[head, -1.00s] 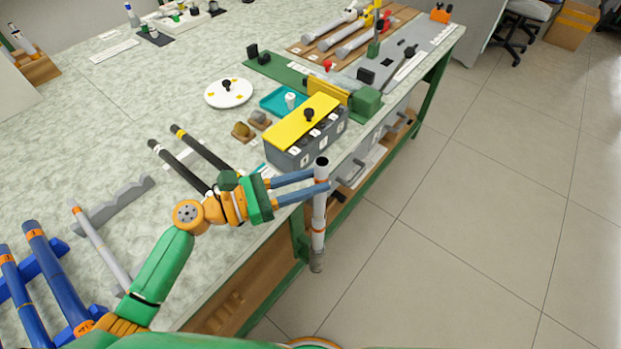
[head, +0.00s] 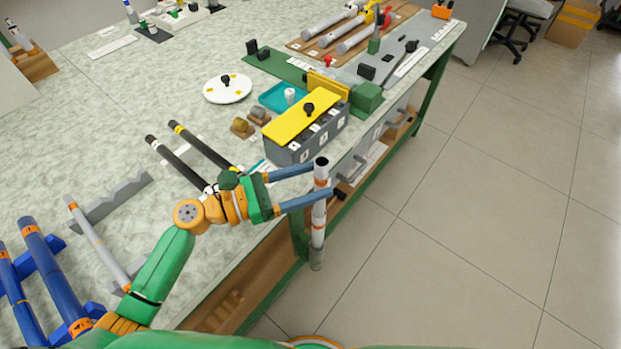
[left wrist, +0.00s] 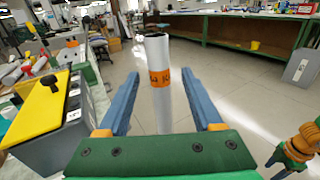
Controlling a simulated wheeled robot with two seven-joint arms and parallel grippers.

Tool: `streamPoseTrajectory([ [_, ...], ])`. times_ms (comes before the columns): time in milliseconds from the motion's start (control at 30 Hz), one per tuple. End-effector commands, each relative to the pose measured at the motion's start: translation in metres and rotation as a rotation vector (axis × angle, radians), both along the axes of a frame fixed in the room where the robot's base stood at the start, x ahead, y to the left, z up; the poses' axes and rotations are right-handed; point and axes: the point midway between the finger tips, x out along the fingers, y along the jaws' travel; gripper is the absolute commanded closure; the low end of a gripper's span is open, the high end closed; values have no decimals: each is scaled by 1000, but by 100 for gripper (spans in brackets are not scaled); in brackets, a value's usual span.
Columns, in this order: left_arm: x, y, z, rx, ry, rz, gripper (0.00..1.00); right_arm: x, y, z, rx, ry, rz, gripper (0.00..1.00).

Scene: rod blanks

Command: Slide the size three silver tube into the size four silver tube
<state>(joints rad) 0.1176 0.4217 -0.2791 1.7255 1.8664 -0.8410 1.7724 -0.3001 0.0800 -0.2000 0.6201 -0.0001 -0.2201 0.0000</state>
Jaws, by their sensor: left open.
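A silver tube (head: 319,215) with orange bands stands upright just beyond the table's front edge, its dark open mouth at the top and a darker grey part at its lower end. In the left wrist view the same tube (left wrist: 157,50) has an orange label that seems to read 4. My left gripper (head: 325,180) is open, its blue fingers on either side of the tube near its top. Another thin silver tube (head: 97,243) with orange bands lies on the grey notched rack (head: 115,200); its size mark is unreadable.
Blue tubes (head: 52,270) lie at the left on a blue rack. Two black rods (head: 177,160) lie behind my left wrist. A grey box with a yellow lid (head: 302,125) stands close beside the gripper. Floor beyond the table edge (head: 450,230) is clear.

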Motion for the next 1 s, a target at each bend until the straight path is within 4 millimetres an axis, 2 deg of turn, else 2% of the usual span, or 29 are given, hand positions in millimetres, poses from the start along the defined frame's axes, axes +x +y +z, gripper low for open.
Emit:
streamPoseTrajectory([
  [67, -2, 5, -2, 1, 1, 1, 33, 0, 0, -2, 0, 0, 0, 50],
  [300, -22, 50, -3, 2, 2, 2, 33, 0, 0, -14, 0, 0, 0, 50],
  [400, -28, 61, -1, 2, 1, 0, 33, 0, 0, -16, 0, 0, 0, 50],
  [1000, -29, 65, 1, 0, 0, 0, 33, 0, 0, -15, 0, -1, 0, 50],
])
